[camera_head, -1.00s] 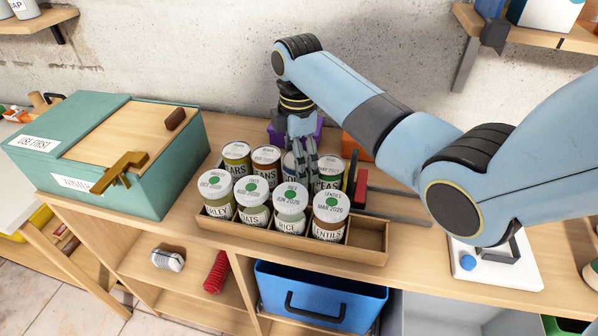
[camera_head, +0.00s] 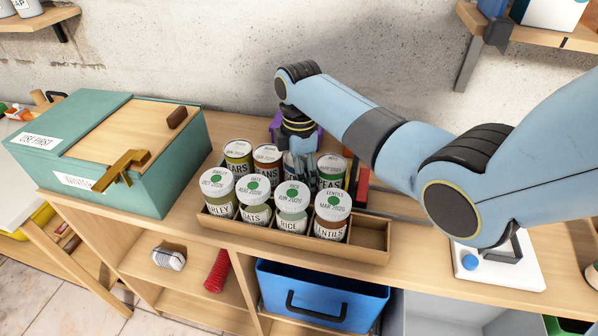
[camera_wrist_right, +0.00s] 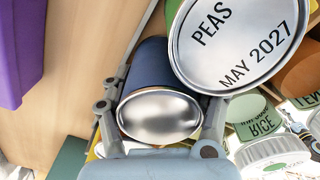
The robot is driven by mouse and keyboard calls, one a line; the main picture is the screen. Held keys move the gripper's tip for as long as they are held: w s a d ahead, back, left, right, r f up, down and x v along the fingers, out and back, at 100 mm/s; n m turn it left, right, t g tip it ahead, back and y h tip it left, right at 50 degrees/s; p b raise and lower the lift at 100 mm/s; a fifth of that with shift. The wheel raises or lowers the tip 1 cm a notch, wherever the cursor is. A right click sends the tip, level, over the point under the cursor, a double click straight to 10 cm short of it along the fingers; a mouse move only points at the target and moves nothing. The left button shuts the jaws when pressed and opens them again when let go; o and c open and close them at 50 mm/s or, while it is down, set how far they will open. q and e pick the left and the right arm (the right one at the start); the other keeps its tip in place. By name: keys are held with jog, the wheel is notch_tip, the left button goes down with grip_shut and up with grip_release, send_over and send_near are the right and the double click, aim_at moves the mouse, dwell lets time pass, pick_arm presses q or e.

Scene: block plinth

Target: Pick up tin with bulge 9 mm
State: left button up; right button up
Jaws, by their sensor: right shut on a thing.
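A tin (camera_wrist_right: 160,112) with a dark blue side and a plain silver lid shows in the right wrist view. Its lid looks slightly domed; the height of the bulge cannot be read. My right gripper (camera_wrist_right: 158,122) is shut on this tin, a finger on each side. In the head view my right gripper (camera_head: 303,168) reaches down into the back row of the tray, between the beans tin (camera_head: 267,155) and the peas tin (camera_head: 331,165), and mostly hides the held tin. The tray (camera_head: 369,240) stands on the bench. My left gripper is not in view.
The peas tin's lid (camera_wrist_right: 238,40) is close beside the held tin. A teal box (camera_head: 160,178) stands at the left. A purple object (camera_wrist_right: 20,45) is behind the tray.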

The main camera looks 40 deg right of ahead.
jog(key=shift+c, duration=1.3)
jog(key=shift+r, duration=0.2)
